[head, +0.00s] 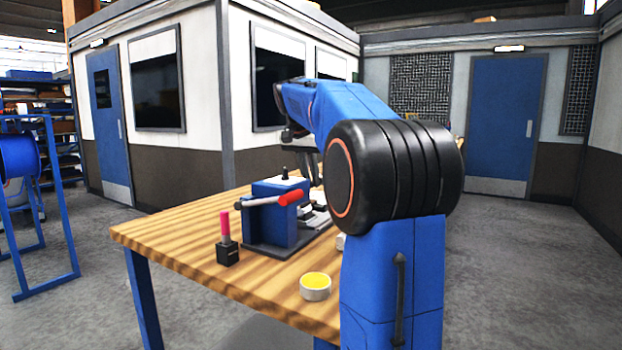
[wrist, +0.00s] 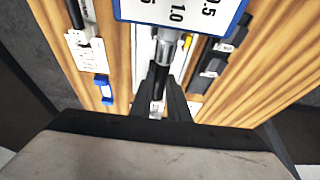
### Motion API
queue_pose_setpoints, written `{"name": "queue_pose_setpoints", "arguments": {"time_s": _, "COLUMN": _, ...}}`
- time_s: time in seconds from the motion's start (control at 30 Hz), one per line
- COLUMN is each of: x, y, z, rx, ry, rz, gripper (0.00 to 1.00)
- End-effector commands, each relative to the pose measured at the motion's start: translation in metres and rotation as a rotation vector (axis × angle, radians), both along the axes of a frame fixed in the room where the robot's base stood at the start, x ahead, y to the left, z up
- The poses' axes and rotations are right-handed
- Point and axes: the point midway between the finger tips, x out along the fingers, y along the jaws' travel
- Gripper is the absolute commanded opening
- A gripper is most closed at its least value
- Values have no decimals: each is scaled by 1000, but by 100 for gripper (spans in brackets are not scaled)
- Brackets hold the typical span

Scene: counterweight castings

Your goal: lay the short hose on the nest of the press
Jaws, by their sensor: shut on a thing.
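My gripper (wrist: 163,82) is shut on a short dark hose (wrist: 167,48) with a grey metal end, seen in the wrist view between the dark fingers. The hose points up the picture, toward a white plate with a blue rim. In the head view the fingers (head: 313,165) show only partly behind my arm, above the back of the press. The press (head: 272,220) is a blue block on a dark base, with a red-handled lever. Grey and white parts lie at its right side; I cannot tell which is the nest. The hose is hidden in the head view.
The blue-rimmed plate (wrist: 178,8) carries scale numbers. A black block with a pink stick (head: 228,242) and a round tin with yellow contents (head: 316,287) stand on the wooden table (head: 185,232). A small blue-and-white item (wrist: 103,89) lies left of my gripper; dark pieces (wrist: 212,66) lie right.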

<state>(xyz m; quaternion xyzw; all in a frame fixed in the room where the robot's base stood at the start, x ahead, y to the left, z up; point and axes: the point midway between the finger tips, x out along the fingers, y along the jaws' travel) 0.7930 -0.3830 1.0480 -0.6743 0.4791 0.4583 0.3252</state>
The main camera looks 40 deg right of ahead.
Motion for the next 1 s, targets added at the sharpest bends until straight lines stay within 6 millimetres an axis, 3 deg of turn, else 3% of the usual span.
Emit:
{"name": "queue_pose_setpoints", "arguments": {"time_s": 0.5, "x": -2, "y": 4, "z": 0, "rx": 27, "ry": 10, "rz": -1, "gripper": 0}}
{"name": "queue_pose_setpoints", "arguments": {"time_s": 1.0, "x": -2, "y": 4, "z": -39, "rx": 27, "ry": 11, "rz": -1, "gripper": 0}}
